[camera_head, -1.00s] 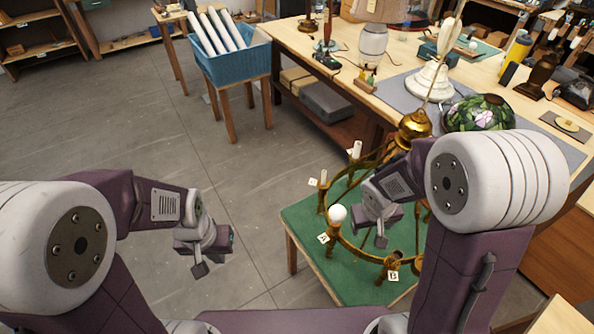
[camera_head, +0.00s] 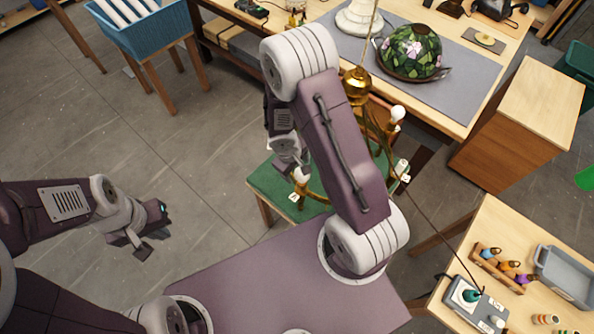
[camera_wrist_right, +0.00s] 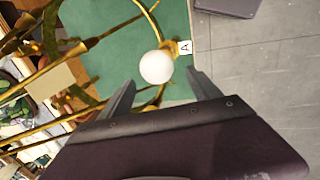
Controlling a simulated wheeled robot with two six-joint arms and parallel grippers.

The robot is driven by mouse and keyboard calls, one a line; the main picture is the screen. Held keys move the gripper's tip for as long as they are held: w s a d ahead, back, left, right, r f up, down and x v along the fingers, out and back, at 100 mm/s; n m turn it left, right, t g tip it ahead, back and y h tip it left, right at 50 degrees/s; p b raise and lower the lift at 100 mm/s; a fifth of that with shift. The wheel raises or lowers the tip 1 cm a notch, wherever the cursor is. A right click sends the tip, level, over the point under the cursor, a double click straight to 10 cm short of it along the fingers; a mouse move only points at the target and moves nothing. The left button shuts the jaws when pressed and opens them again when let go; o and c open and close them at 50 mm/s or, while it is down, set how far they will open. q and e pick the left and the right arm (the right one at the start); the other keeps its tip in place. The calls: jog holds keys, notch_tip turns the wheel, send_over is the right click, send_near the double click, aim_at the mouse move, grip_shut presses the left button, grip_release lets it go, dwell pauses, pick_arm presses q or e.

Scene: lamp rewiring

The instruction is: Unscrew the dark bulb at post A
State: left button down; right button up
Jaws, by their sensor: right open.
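The bulb at post A (camera_head: 300,174) is a round white globe on the brass chandelier (camera_head: 357,84), beside a small card. In the right wrist view the bulb (camera_wrist_right: 156,67) sits next to the card marked A (camera_wrist_right: 184,47). My right gripper (camera_wrist_right: 162,92) is open, its two fingers spread on either side of the bulb's near side, with no contact visible. In the head view my right gripper (camera_head: 291,160) is just above the bulb, partly hidden by my arm. My left gripper (camera_head: 150,232) is open and empty over the floor at left.
The chandelier stands on a green-topped table (camera_head: 268,182); my right arm hides much of it. A workbench with a floral glass shade (camera_head: 411,52) is behind. At right, a side table holds a rack of coloured bulbs (camera_head: 503,264) and a grey bin (camera_head: 566,274).

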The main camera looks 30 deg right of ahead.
aim_at(300, 172)
jog(key=shift+x, duration=0.85)
jog(key=shift+s+d+f+b, duration=0.2)
jog(key=shift+s+d+b, duration=0.1)
jog(key=shift+s+d, duration=0.1)
jog(key=shift+w+a, duration=0.15)
jog(key=shift+c, duration=1.2)
jog(key=shift+w, duration=0.1)
jog(key=c, duration=1)
jog(key=o, duration=0.4)
jog(key=c, duration=0.5)
jog(key=n+b, duration=0.2)
jog(key=f+n+t+b, duration=0.1)
jog(key=n+b, duration=0.1)
jog(key=b, duration=0.1)
jog(key=shift+s+n+y, duration=0.2)
jog(key=shift+n+y, duration=0.1)
jog(key=shift+n, duration=0.1)
jog(key=shift+s+r+n+b, duration=0.2)
jog(key=shift+r+n+b, duration=0.15)
jog(key=shift+n, duration=0.65)
jog(key=shift+r+n+y, duration=0.15)
jog(key=shift+n+y, duration=0.15)
jog(key=shift+n, duration=0.3)
pick_arm(q)
notch_tip(300, 172, down, 6)
jog(key=shift+s+d+f, duration=0.2)
jog(key=shift+s+f, duration=0.05)
jog(key=shift+s, duration=0.05)
pick_arm(e)
jog(key=shift+a, duration=0.1)
